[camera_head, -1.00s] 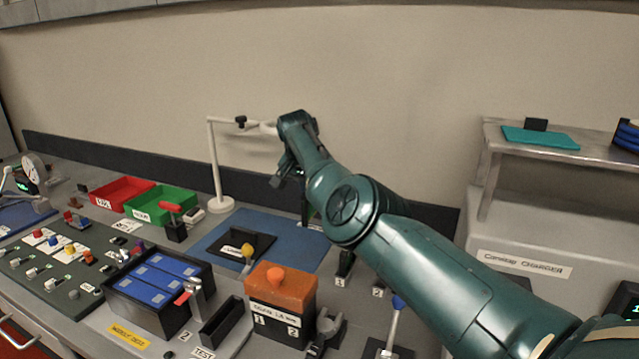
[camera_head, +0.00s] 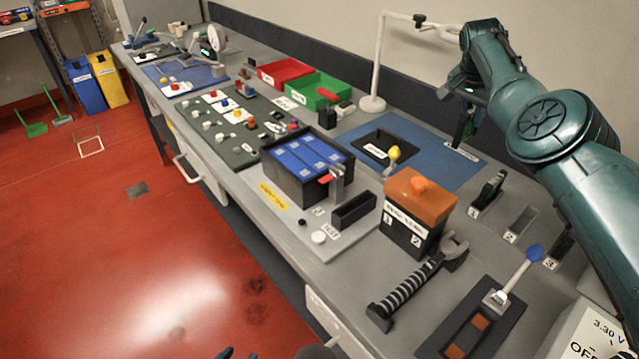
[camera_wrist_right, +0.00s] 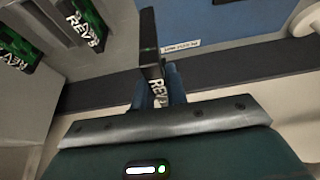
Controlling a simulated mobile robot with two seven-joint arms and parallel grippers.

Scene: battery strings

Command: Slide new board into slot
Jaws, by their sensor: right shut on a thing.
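My right gripper (camera_head: 462,92) is raised over the right end of the blue mat (camera_head: 415,160). It is shut on a board (camera_head: 468,125), which hangs below it and shows dark and green. Dark and blue tips of my left gripper (camera_head: 238,353) barely show.
Green boards marked "REV" (camera_wrist_right: 84,22) stand left of the held board in the wrist view. A white stand (camera_head: 376,70) rises behind the mat.

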